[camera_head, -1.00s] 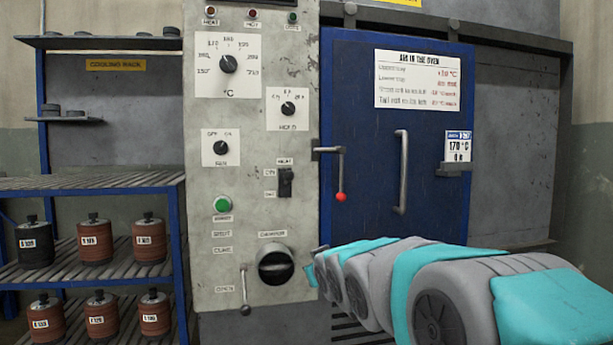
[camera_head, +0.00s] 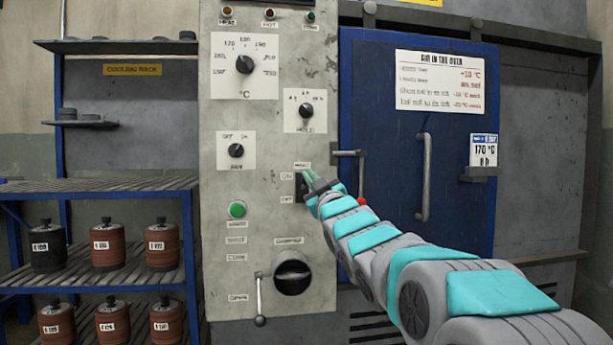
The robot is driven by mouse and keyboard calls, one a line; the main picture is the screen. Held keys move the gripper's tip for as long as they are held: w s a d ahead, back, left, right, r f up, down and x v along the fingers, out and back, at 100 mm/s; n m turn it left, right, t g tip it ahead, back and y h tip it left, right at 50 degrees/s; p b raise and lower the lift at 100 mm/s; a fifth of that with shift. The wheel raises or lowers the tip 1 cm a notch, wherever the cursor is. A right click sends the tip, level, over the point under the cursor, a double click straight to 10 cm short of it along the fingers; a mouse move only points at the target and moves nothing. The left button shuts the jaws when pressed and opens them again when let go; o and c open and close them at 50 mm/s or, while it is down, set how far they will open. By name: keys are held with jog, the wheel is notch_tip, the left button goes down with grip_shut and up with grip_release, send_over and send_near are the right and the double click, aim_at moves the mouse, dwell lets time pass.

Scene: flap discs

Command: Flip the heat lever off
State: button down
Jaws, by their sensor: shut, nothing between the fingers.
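The heat lever (camera_head: 300,190) is a small black switch on the grey control panel (camera_head: 215,285), between an upper "ON" label and a lower label. The fingers look shut, with nothing held. My arm reaches in from the lower right.
The blue oven door (camera_head: 380,120) with its handle (camera_head: 424,178) is right of the panel. A latch lever with a red knob (camera_head: 361,201) is close beside my gripper. Dials, a green button (camera_head: 237,209) and a damper knob (camera_head: 292,277) surround the switch. A rack (camera_head: 100,186) with rolls stands left.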

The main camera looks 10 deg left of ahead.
aim_at(305, 184)
jog(key=w+a+p, duration=0.2)
jog(key=w, duration=0.7)
jog(key=shift+a, duration=0.15)
dwell(0.6)
jog(key=shift+w, duration=0.2)
